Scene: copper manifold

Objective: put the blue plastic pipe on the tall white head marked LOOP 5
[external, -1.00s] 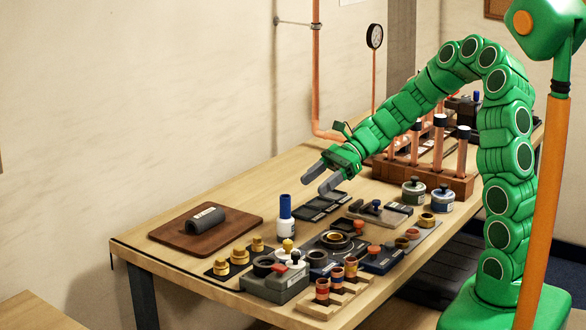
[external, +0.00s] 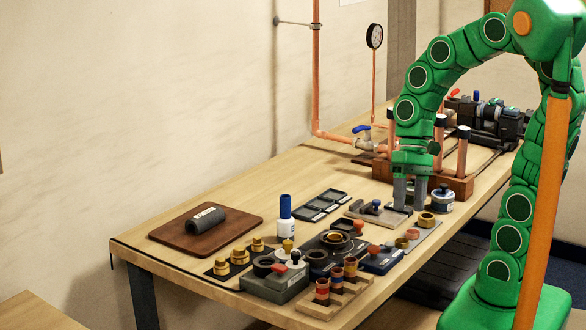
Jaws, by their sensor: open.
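My gripper (external: 409,206) points straight down over the right part of the bench, its two grey fingers apart. I cannot see anything held between them. The fingertips are low, near a dark flat item and in front of a grey tin. A white upright piece (external: 286,228) with a blue cylinder (external: 285,205) on top stands mid-bench, well left of my gripper. I cannot tell whether these are the LOOP 5 head and the blue pipe, or a capped bottle. No LOOP 5 marking is readable.
Copper pipes (external: 463,155) stand in a wooden block (external: 458,186) behind my gripper. A blue-handled valve (external: 362,140) is at the back. Fittings, stamps and brass pieces (external: 239,255) crowd the front. A brown board (external: 205,232) holds a dark roll. The back left bench is clear.

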